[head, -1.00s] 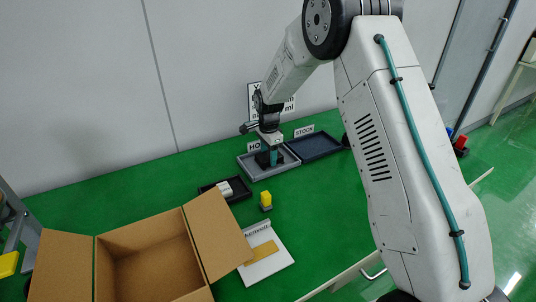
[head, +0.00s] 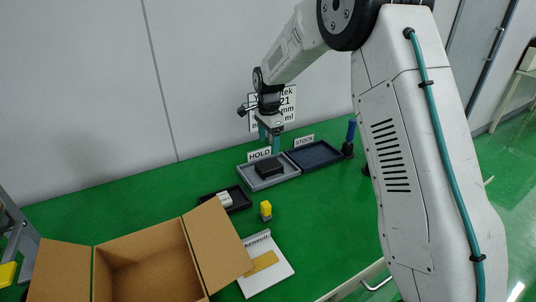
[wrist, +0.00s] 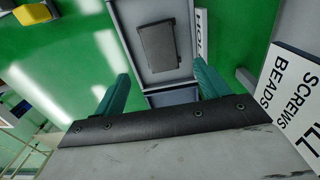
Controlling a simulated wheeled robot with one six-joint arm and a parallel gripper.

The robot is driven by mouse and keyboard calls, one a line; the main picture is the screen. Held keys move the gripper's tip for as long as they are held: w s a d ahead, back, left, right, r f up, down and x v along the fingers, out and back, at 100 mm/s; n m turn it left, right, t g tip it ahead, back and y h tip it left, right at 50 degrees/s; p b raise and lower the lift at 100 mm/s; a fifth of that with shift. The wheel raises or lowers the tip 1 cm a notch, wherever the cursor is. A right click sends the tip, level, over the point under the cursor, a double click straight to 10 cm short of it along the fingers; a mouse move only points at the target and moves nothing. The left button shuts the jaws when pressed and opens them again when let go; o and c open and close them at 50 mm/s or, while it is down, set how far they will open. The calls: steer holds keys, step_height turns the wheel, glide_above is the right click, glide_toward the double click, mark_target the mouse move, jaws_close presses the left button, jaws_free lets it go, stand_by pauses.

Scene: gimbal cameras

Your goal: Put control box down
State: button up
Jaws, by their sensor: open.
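The control box (head: 268,168) is a small black block lying flat in the grey tray marked HOLD (head: 247,173). In the wrist view the control box (wrist: 158,46) lies inside the tray, apart from the fingers. My gripper (head: 269,138) has teal fingers and hangs above the HOLD tray, clear of the box. In the wrist view the two fingers of my gripper (wrist: 160,86) stand wide apart with nothing between them.
The dark blue STOCK tray (head: 314,155) adjoins the HOLD tray on the right. A dark tray with white items (head: 225,200), a yellow-topped object (head: 266,209), a clipboard (head: 265,272) and an open cardboard box (head: 145,262) stand nearer. A wall sign (head: 287,108) is behind my gripper.

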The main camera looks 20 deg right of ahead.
steer(key=s+d+r+n, duration=0.1)
steer(key=s+r+n, duration=0.3)
steer(key=s+r, duration=0.65)
steer(key=s+d+r+n, duration=0.1)
steer(key=s+r+n, duration=0.3)
steer(key=s+r, duration=0.65)
steer(key=s+f+n, duration=0.2)
steer(key=s+n, duration=0.2)
steer(key=s, duration=0.8)
steer(key=s+f+n+t, duration=0.1)
steer(key=s+f+n, duration=0.2)
steer(key=s, duration=1)
steer(key=shift+d+n, duration=0.4)
steer(key=shift+d, duration=0.05)
steer(key=shift+f, duration=0.1)
